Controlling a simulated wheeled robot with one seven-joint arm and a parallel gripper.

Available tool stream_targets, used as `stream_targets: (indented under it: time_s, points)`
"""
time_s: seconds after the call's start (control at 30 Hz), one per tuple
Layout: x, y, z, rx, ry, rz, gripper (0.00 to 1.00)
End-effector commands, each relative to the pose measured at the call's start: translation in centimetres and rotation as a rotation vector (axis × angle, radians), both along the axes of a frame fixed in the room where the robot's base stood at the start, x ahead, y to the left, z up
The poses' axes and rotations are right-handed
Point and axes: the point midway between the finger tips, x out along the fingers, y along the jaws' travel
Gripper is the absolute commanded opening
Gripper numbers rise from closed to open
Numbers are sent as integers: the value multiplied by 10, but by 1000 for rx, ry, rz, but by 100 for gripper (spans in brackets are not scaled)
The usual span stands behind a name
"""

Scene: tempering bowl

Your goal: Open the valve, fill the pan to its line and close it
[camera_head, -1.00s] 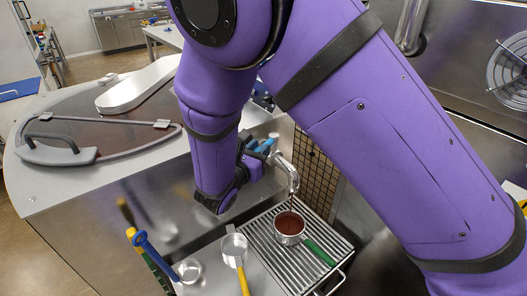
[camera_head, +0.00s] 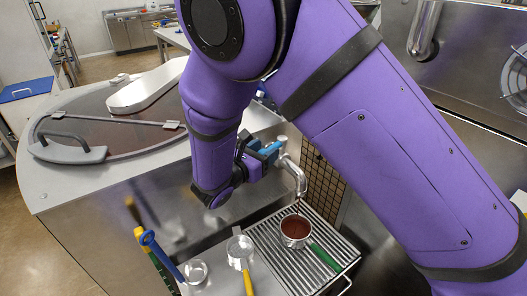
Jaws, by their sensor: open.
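The pan (camera_head: 295,229) is a small metal pan with a green handle (camera_head: 325,257). It sits upright on a slatted metal grate, below the end of a curved metal spout (camera_head: 297,178). Brown liquid fills much of it; its line cannot be made out. My gripper (camera_head: 268,151), with blue fingers, is open beside the top of the spout, where the valve seems to be. My arm and the fingers hide most of the valve, so its position and any contact cannot be told.
Blue- and yellow-handled tools (camera_head: 146,238) hang further left. A round bowl cover (camera_head: 110,138) lies behind on the machine top.

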Motion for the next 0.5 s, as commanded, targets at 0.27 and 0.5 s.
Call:
stream_targets:
  time_s: [0.27, 0.5]
  points:
    - [-24, 22, 0, 1, 1, 4, 53]
    - [-58, 51, 0, 1, 0, 3, 53]
